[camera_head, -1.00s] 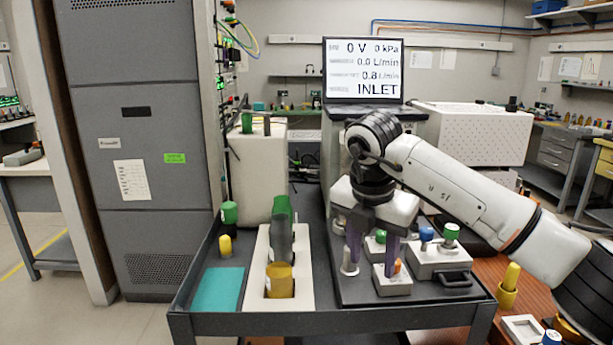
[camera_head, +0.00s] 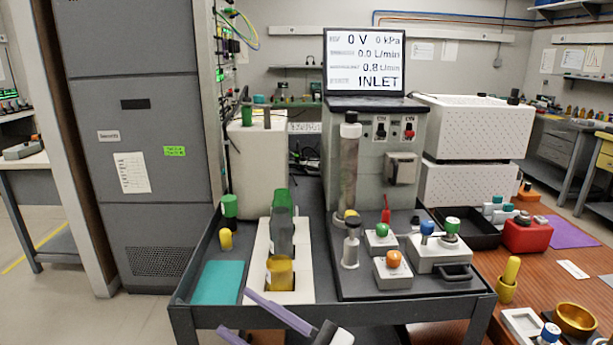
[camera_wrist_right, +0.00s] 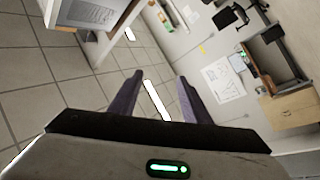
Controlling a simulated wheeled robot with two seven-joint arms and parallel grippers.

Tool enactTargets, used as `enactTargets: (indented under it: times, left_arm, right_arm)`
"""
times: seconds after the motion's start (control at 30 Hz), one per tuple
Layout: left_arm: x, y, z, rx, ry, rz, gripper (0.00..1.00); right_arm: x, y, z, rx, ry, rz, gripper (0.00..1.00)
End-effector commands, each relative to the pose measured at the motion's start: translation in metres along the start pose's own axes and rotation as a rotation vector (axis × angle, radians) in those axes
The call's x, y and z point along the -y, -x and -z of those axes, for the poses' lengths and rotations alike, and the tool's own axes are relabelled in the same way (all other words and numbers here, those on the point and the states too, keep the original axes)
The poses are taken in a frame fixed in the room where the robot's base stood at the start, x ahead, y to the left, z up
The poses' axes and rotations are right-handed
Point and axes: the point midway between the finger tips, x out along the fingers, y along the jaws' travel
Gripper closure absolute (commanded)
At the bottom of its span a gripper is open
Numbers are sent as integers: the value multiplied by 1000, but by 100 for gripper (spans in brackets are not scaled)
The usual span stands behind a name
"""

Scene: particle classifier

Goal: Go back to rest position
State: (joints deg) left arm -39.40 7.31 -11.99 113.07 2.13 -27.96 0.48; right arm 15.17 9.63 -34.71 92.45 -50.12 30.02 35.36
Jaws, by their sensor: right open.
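My right gripper (camera_head: 250,319) is low at the bottom middle of the head view, in front of the cart's near edge. Its two purple fingers are apart with nothing between them. In the right wrist view the gripper (camera_wrist_right: 165,100) is open and empty, facing floor tiles and a wall. Most of the right arm is out of the head view. My left gripper is not in view.
The dark cart (camera_head: 330,310) holds a white rack (camera_head: 256,287) with a green-grey bottle (camera_head: 281,225) and an amber jar (camera_head: 280,274). Control blocks with an orange knob (camera_head: 394,258) and a green knob (camera_head: 382,230) stand right. A wooden table (camera_head: 550,270) is at right.

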Motion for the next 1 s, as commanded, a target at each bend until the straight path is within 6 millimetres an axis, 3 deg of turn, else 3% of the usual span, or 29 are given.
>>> enactTargets:
  times: [0.1,0.17,0.3,0.43,0.6,0.7,0.8,1.0]
  left_arm:
    - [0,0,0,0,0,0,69]
    - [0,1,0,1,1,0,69]
    - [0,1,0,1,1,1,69]
    - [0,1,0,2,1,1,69]
    - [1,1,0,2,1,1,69]
    - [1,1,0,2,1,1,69]
    - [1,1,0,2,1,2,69]
    - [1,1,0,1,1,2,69]
  right_arm:
    - [-10,65,-52,233,-177,-267,57]
    - [-5,103,-78,362,-255,-366,57]
    - [28,194,-124,655,-423,-508,57]
    - [79,275,-144,910,-576,-564,57]
    - [144,355,-142,1160,-740,-562,57]
    - [170,381,-134,1245,-803,-547,57]
    - [183,394,-130,1287,-836,-535,57]
    - [187,397,-128,1299,-847,-532,57]
